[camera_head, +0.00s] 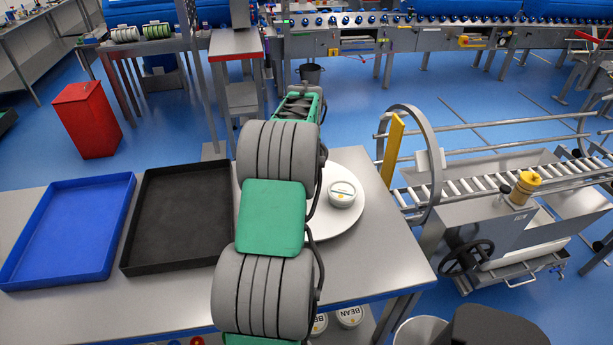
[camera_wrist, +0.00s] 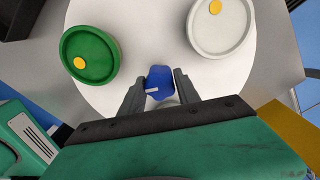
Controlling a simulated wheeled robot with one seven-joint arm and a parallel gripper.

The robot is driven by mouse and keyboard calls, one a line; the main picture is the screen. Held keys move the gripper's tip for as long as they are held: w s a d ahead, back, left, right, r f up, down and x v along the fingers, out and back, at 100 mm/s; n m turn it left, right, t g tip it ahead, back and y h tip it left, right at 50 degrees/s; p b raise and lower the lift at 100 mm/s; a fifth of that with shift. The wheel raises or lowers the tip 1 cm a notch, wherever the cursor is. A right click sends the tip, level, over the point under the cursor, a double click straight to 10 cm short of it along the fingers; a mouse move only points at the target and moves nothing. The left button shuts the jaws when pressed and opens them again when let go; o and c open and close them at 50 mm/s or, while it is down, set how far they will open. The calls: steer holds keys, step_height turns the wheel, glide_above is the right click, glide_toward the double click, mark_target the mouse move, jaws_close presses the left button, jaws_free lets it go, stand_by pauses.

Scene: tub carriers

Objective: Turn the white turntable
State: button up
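The white turntable (camera_head: 322,230) is a round disc on the grey table, partly hidden behind my arm in the head view. It fills much of the wrist view (camera_wrist: 150,30). A white tub (camera_head: 341,193) stands on it and also shows in the wrist view (camera_wrist: 221,27). A green tub (camera_wrist: 90,55) stands on its other side. A blue knob (camera_wrist: 160,80) stands up from the disc between them. My gripper (camera_wrist: 160,86) has one finger close against each side of the knob and appears shut on it. In the head view my arm hides the gripper.
A black tray (camera_head: 180,215) and a blue tray (camera_head: 70,232) lie on the table left of my arm. A yellow post (camera_head: 393,150) and a roller conveyor (camera_head: 490,180) stand beyond the table's right edge. Tubs marked BEAN (camera_head: 349,316) sit below the front edge.

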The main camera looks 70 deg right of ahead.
steer(key=o, duration=0.4)
steer(key=shift+o, duration=0.2)
step_height(320, 180, up, 8)
steer(key=shift+f+b, duration=0.1)
steer(key=shift+b, duration=0.5)
